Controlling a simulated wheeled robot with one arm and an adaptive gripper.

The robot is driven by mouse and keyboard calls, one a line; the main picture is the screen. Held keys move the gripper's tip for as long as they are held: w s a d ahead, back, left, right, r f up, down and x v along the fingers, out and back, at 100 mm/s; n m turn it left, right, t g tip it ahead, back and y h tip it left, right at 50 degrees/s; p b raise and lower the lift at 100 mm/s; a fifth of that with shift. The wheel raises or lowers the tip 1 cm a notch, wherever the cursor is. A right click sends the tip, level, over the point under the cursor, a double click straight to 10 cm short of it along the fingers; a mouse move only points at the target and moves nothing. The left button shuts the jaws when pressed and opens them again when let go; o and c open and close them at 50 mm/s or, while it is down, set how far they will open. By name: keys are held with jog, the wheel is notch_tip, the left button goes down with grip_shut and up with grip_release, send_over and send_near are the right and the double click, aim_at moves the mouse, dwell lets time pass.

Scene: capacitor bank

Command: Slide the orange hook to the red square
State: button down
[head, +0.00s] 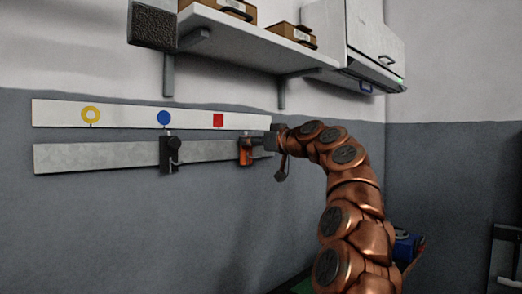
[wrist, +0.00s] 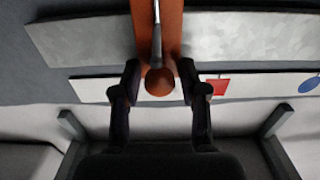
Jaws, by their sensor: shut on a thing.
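The orange hook (head: 245,152) sits on the grey rail (head: 90,156), to the right of the red square (head: 218,120) on the white strip above. In the wrist view, the orange hook (wrist: 172,30) has a round orange knob at its end, and the red square (wrist: 217,88) is just right of the fingers. My gripper (head: 269,141) is at the hook from the right in the head view. In the wrist view my gripper (wrist: 159,80) has its two dark fingers on either side of the knob, shut on it.
A black hook (head: 168,151) is on the same rail further left, under the blue circle (head: 164,117). A yellow ring (head: 90,114) marks the strip's left part. A shelf (head: 245,43) with boxes and a white cabinet (head: 370,40) hang above. The rail between the two hooks is clear.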

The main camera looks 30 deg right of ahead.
jog(key=a+b, duration=0.1)
jog(key=a, duration=0.1)
jog(key=s+a+b, duration=0.1)
jog(key=a, duration=0.2)
jog(key=a+b, duration=0.1)
jog(key=a, duration=0.1)
jog(key=shift+s+a+f+b, duration=0.15)
jog(key=shift+s+f+b, duration=0.1)
jog(key=shift+s+b, duration=0.1)
jog(key=shift+s+a+r, duration=0.1)
jog(key=shift+a+r, duration=0.1)
jog(key=shift+a, duration=0.3)
jog(key=c, duration=0.9)
grip_release()
jog(key=shift+d, duration=0.15)
send_near(222, 142)
jog(key=shift+v, duration=2.75)
jog(key=shift+r, duration=0.15)
